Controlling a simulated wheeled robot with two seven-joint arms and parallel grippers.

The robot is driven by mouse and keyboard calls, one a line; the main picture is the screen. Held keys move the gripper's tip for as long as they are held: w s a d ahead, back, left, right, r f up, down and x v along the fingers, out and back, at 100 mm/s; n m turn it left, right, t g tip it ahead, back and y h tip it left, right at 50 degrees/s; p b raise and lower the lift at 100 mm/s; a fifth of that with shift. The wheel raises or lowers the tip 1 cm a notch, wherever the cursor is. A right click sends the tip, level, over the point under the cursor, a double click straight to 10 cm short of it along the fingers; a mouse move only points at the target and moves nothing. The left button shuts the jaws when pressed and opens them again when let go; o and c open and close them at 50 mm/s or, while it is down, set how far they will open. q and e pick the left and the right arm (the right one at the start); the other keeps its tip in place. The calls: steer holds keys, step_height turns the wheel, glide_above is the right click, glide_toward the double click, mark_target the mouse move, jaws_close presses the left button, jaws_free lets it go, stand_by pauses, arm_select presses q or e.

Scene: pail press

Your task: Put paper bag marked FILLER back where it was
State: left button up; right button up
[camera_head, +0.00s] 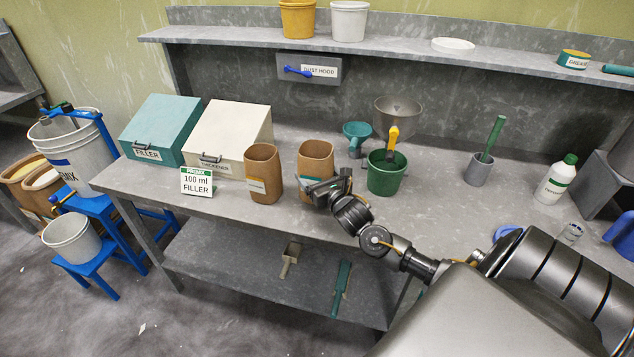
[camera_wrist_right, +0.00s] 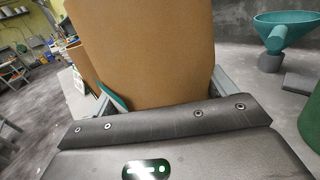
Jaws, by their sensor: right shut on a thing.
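My right gripper (camera_head: 322,188) is shut on a brown paper bag (camera_head: 316,158) over the middle of the bench. The bag is upright and also fills the middle of the right wrist view (camera_wrist_right: 145,50). A teal label edge shows on it, but its text is not readable. The gripper hides its lower part, so I cannot tell whether it touches the bench. A second brown paper bag (camera_head: 262,168) with a small, unreadable label stands upright to its left. My left gripper is not in view.
A teal FILLER bin (camera_head: 165,125), a white THICKENER bin (camera_head: 232,130) and a "100 ml FILLER" card (camera_head: 197,182) stand at left. Bare bench (camera_head: 440,190) lies right of the pail.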

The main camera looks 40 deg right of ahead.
steer(key=shift+w+d+f, duration=0.15)
steer(key=shift+f, duration=0.1)
step_height(320, 180, down, 2)
steer(key=shift+f+p, duration=0.15)
steer(key=shift+p, duration=0.45)
steer(key=shift+f, duration=0.4)
steer(key=shift+f, duration=0.1)
steer(key=o, duration=0.9)
steer(key=s, duration=0.3)
steer(key=s+a+b, duration=0.1)
steer(key=s, duration=0.3)
steer(key=s+a+b, duration=0.1)
steer(key=s, duration=0.2)
steer(key=shift+s, duration=0.9)
